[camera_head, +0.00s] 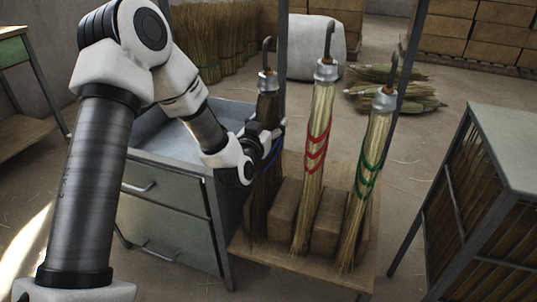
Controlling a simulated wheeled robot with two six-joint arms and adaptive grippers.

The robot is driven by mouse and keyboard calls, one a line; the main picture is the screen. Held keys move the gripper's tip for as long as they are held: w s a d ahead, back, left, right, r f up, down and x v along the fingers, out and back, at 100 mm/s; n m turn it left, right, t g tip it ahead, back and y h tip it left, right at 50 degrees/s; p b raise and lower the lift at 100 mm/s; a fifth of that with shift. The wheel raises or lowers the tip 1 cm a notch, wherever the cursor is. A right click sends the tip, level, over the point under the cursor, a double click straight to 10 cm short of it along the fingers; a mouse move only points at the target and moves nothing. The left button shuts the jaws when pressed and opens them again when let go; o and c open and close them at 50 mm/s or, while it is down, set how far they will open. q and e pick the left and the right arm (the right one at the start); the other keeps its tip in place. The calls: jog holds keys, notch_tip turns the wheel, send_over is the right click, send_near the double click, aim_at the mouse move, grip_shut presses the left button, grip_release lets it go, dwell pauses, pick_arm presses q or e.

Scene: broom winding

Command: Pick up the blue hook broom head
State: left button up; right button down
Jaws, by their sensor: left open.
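The blue hook broom head (267,104) stands upright at the left of a small wooden stand (300,262). It has dark bristles, a metal cap with a hook on top, and a bit of blue band showing. My left gripper (268,137) is open at its upper part, just below the cap; whether the fingers touch it is hard to tell. The gripper and wrist hide part of the bristles and band. A red-banded broom head (318,150) and a green-banded broom head (370,170) lean to its right. My right gripper is not in view.
A grey-green drawer cabinet (170,225) stands left of the stand, under my left arm. Wooden blocks (327,215) sit between the broom heads. A metal post (281,50) rises close by the blue one. A slatted cabinet (480,200) is at right, with open floor between.

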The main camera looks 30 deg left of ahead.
pick_arm(q)
grip_shut()
jog(key=shift+r, duration=0.1)
